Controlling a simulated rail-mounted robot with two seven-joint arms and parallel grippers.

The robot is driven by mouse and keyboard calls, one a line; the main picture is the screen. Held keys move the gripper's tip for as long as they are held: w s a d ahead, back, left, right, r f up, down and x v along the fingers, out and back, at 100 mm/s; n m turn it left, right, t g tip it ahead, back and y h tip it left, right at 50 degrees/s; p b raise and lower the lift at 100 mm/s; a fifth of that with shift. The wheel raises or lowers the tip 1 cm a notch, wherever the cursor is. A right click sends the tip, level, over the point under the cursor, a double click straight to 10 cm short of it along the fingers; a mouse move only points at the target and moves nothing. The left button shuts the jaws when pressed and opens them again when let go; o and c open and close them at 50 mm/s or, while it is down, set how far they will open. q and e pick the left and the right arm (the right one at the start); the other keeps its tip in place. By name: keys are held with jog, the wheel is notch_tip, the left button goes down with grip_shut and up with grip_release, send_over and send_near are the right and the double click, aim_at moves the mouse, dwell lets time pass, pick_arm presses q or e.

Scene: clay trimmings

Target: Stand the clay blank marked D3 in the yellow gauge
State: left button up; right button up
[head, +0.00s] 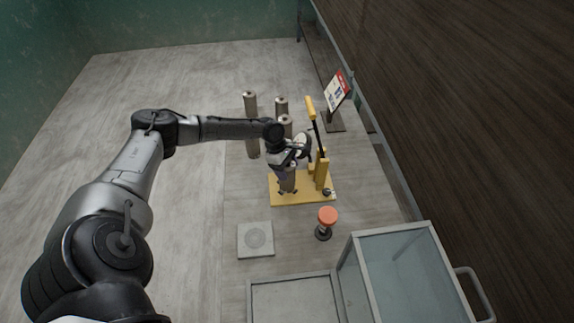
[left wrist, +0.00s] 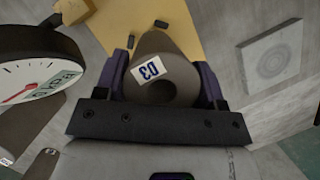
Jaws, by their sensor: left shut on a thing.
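The clay blank marked D3 (head: 288,183) is a grey-brown cylinder, roughly upright. My left gripper (head: 287,174) is shut on it, one finger on each side. In the left wrist view the blank (left wrist: 182,55) shows its top end with a hole and a white D3 label. The yellow gauge (head: 278,199) has a flat base, a yellow post with a lever, and a round dial, which also shows in the left wrist view (left wrist: 30,85). The blank is over the base, beside the post; I cannot tell whether it touches the base. My right gripper is out of view.
Several similar cylinders (head: 250,103) stand behind the gauge, near a sign (head: 338,92). A square grey plate (head: 243,251) and an orange-topped tool (head: 327,216) are in front. A glass-sided box (head: 385,233) stands front right. Table left of the plate is clear.

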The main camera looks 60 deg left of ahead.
pick_arm(q)
jog(key=o, duration=1.4)
jog(key=shift+a, duration=0.1)
jog(key=v, duration=0.4)
jog(key=shift+a+r, duration=0.1)
jog(key=shift+r, duration=0.3)
jog(key=s+a, duration=0.2)
jog(key=a, duration=0.1)
jog(key=s+a, duration=0.2)
jog(key=a, duration=0.2)
jog(key=s+a+b, duration=0.1)
jog(key=s+a, duration=0.1)
jog(key=a, duration=0.1)
jog(key=shift+a+r, duration=0.15)
jog(key=shift+a, duration=0.1)
